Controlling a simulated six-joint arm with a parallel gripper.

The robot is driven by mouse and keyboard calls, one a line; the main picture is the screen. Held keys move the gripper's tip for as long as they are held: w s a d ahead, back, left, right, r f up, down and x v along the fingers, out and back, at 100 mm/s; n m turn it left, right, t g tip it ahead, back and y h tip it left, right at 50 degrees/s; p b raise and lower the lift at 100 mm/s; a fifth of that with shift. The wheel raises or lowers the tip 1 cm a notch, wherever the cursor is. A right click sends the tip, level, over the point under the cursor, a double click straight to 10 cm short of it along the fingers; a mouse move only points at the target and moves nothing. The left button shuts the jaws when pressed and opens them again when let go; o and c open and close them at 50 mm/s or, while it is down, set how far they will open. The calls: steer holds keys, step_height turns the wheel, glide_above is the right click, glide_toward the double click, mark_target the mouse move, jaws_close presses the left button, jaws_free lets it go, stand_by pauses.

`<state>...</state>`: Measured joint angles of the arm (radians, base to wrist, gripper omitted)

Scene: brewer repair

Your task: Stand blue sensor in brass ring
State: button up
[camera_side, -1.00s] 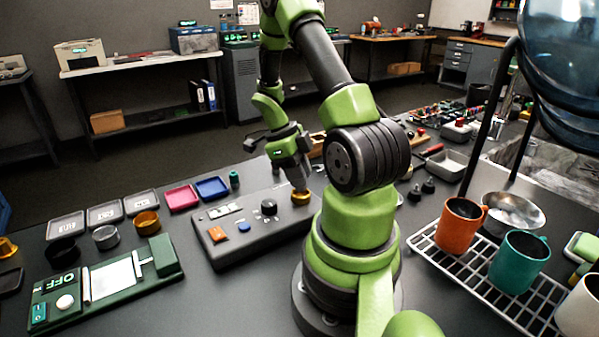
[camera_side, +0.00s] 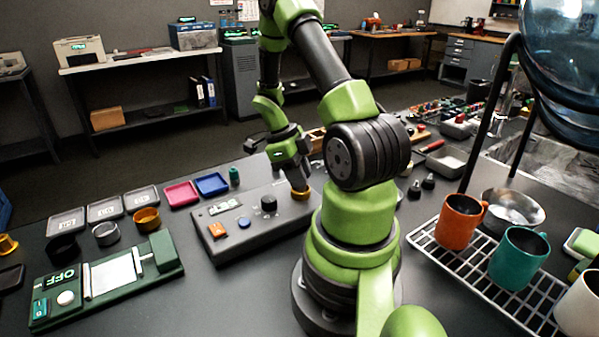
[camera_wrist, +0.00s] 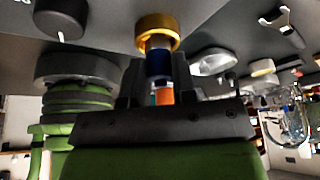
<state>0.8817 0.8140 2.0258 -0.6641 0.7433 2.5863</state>
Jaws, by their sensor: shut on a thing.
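The blue sensor (camera_wrist: 158,64) is clamped between the jaws of my gripper (camera_wrist: 157,76) in the wrist view, with an orange part showing lower in the jaws. Its pale end points at the brass ring (camera_wrist: 157,24) and lines up with the ring's opening; how far it is inside is not clear. In the side view, my gripper (camera_side: 298,183) points down over the right end of the grey console, with the brass ring (camera_side: 300,195) right at its fingertips. The sensor is mostly hidden there by the jaws.
The grey console (camera_side: 262,238) carries a black knob (camera_side: 269,203), an orange button (camera_side: 217,230) and a blue button (camera_side: 244,222). A green device (camera_side: 160,272), several small trays and rings lie to the left. A mug rack (camera_side: 425,242) stands at right.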

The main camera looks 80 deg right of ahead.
steer(key=shift+f, duration=0.5)
stand_by(0.9)
steer(key=o, duration=1.4)
steer(key=shift+r, duration=0.1)
steer(key=shift+r, duration=4.1)
